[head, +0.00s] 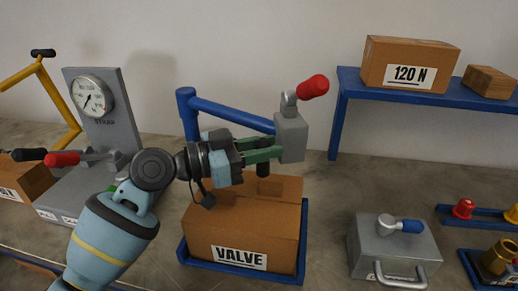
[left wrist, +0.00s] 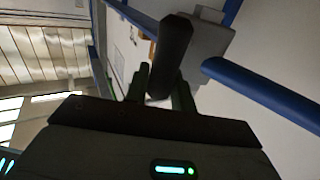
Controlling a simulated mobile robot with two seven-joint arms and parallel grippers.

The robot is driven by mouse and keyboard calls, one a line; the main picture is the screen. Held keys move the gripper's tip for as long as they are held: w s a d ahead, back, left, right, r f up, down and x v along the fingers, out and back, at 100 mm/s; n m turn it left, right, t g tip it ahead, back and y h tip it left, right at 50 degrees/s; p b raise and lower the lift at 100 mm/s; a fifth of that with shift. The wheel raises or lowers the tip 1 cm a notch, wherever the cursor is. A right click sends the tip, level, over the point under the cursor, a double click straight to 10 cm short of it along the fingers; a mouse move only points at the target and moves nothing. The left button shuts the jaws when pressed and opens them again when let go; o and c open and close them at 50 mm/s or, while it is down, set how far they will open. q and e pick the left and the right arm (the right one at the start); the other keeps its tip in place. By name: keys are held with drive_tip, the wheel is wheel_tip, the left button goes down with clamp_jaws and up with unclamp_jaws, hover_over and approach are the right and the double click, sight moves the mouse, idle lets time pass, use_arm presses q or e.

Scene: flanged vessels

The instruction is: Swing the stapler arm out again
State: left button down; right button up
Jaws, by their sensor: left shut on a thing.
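The stapler arm is a blue beam (head: 235,114) running right from a blue post (head: 187,112) to a grey head (head: 291,138). A lever with a red grip (head: 313,87) tops the head. The head stands above the right part of a carton labelled VALVE (head: 245,222). My left gripper (head: 266,152) is shut on a black handle (head: 263,169) beside the head. In the left wrist view the black handle (left wrist: 171,52) sits between the fingers, with the blue beam (left wrist: 262,92) at right. The fingers hide part of the handle. My right gripper is not in view.
The carton sits in a blue frame (head: 303,245). A gauge stand (head: 98,105) with red and black levers is at left. A grey case (head: 395,250) stands at right. A blue shelf (head: 345,87) holds a 120 N box (head: 408,63). Bench is clear between frame and case.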

use_arm(q)
drive_tip(key=c, duration=1.2)
unclamp_jaws()
drive_tip(key=shift+a, duration=0.1)
drive_tip(key=b+v, duration=0.1)
drive_tip(key=v, duration=0.5)
drive_tip(key=shift+s+a, duration=0.1)
drive_tip(key=shift+a, duration=0.25)
drive_tip(key=shift+s+a+b, duration=0.15)
drive_tip(key=shift+a+b, duration=0.15)
drive_tip(key=shift+a, duration=0.15)
